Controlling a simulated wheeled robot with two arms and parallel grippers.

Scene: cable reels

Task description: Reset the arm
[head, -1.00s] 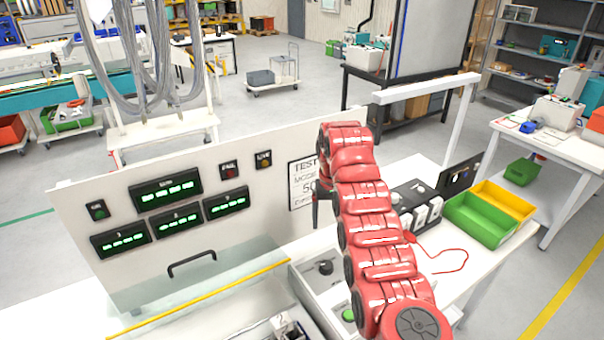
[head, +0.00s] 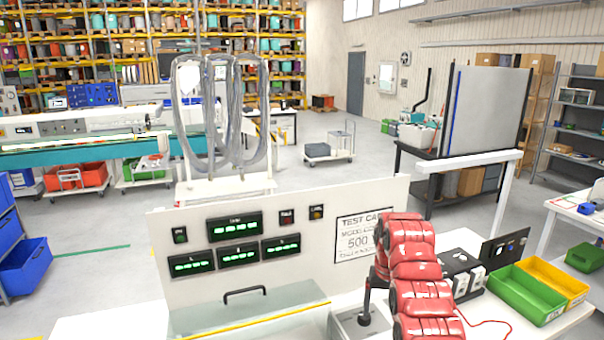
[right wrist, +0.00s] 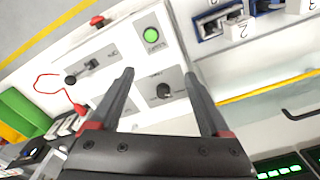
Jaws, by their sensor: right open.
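My right arm, red and jointed, rises at the lower right of the head view. Its dark gripper (head: 366,305) shows partly beside the arm, over the bench in front of the test panel (head: 380,190). In the right wrist view the right gripper (right wrist: 159,74) is open. Its two dark fingers are apart with nothing between them. Beyond them is a white control box (right wrist: 125,55) with a green button (right wrist: 152,36) and a black knob (right wrist: 163,90). My left gripper is in no view.
Green digital displays (head: 235,227) sit on the panel, and a black handle (head: 245,291) is below them. A green bin (head: 522,297) and a yellow bin (head: 556,278) stand right of my arm. Grey cable loops (head: 222,110) hang behind the panel.

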